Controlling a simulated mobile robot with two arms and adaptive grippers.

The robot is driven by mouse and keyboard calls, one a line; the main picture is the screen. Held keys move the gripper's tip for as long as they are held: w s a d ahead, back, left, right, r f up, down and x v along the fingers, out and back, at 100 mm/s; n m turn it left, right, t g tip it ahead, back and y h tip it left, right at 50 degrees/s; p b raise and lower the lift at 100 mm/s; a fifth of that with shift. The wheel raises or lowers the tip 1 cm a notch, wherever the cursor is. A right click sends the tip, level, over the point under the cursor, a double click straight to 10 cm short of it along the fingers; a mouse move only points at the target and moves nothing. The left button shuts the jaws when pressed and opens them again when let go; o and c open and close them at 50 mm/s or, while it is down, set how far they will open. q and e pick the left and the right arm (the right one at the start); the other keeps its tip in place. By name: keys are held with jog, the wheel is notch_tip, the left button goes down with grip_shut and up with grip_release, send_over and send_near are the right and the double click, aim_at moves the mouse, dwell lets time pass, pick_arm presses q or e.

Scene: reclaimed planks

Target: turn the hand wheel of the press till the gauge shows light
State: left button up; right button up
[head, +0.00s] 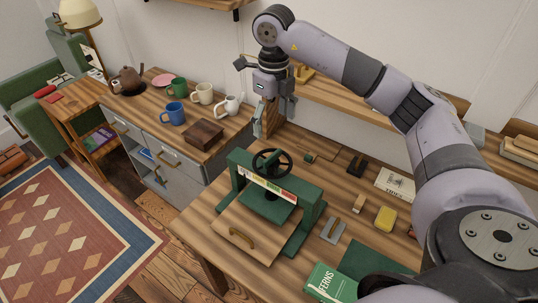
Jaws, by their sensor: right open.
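The green press (240,178) stands on the wooden workbench in the head view. Its black hand wheel (284,157) sits on top, above the green crossbeam. The gauge (266,187) is a coloured strip along the beam's front, running from pale through green and yellow to red. Its lettering and pointer are too small to read. My right gripper (270,118) is open and empty, pointing down, above and behind the hand wheel in the picture and apart from it. My left gripper is out of view.
A wooden board with a handle (236,243) lies before the press. A grey clip-like tool (333,231), yellow sponge (385,219), and green book (324,283) lie to its right. Mugs and a wooden box (197,135) stand on the cabinet at left.

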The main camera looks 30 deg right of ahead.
jog(key=shift+w+d+r+n, duration=0.1)
jog(key=shift+d+r+n, duration=0.15)
jog(key=shift+n, duration=0.45)
jog(key=shift+c, duration=1.2)
jog(key=d+r+n+y, duration=0.1)
jog(key=d+n, duration=0.1)
jog(key=n, duration=0.2)
jog(key=w+d+r+n+y, duration=0.1)
jog(key=n, duration=0.4)
jog(key=d+r+n+g+y, duration=0.1)
jog(key=d+n, duration=0.1)
jog(key=n, duration=0.2)
jog(key=shift+w+d+r+n+y, duration=0.25)
jog(key=shift+d+n+y, duration=0.05)
jog(key=c, duration=0.9)
jog(key=shift+o, duration=0.2)
jog(key=n+p, duration=0.3)
jog(key=p, duration=0.1)
send_near(273, 154)
jog(key=shift+y, duration=0.4)
jog(key=x, duration=0.7)
jog(key=shift+s+f, duration=0.1)
jog(key=shift+f, duration=0.35)
jog(key=shift+a+f, duration=0.1)
jog(key=shift+f, duration=0.5)
jog(key=shift+c, duration=0.6)
grip_shut()
